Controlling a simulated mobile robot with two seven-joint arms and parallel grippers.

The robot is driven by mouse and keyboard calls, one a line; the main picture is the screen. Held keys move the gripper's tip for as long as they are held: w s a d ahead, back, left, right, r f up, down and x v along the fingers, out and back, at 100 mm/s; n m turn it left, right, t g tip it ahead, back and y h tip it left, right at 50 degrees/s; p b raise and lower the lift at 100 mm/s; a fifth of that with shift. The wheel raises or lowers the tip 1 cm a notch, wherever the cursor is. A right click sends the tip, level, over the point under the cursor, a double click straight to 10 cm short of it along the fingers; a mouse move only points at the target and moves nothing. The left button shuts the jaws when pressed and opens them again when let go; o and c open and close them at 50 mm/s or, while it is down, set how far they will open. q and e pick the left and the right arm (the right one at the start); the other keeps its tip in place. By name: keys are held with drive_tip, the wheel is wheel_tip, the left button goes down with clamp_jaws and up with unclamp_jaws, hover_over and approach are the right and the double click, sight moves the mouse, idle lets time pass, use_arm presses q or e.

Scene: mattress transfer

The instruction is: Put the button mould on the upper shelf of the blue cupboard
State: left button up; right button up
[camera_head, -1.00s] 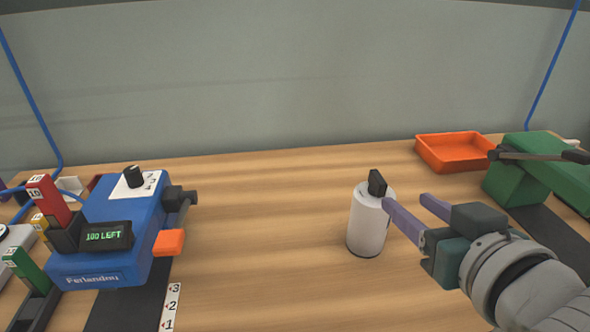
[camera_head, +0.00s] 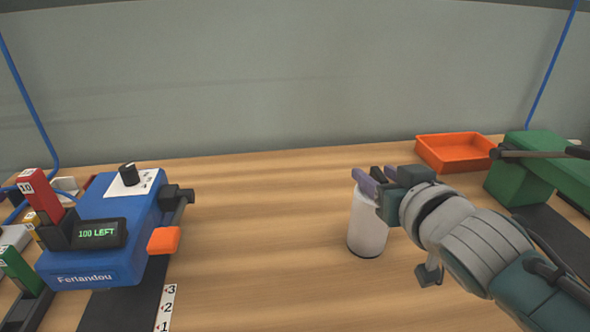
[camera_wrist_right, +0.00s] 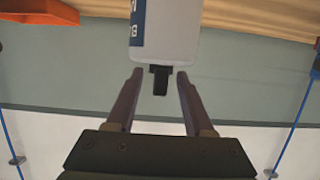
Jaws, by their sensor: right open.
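A white upright cylinder (camera_head: 367,229) with a black knob on top stands on the wooden table, right of centre. I cannot tell for sure whether it is the button mould. In the right wrist view the cylinder (camera_wrist_right: 180,35) appears upside down, with a partly cut-off dark blue label and its black knob (camera_wrist_right: 160,80). My right gripper (camera_head: 367,182) is at the cylinder's top. Its purple-grey fingers are open, one on either side of the knob in the wrist view, and do not appear to grip it. No blue cupboard is in view. My left gripper is not in view.
A blue machine (camera_head: 105,225) with a "100 LEFT" display and an orange part stands at the left, beside numbered coloured blocks. An orange tray (camera_head: 456,166) lies at the back right, next to a green machine (camera_head: 525,168). The middle of the table is clear.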

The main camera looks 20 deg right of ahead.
clamp_jaws()
idle(0.3)
idle(1.0)
drive_tip(key=shift+r, duration=0.1)
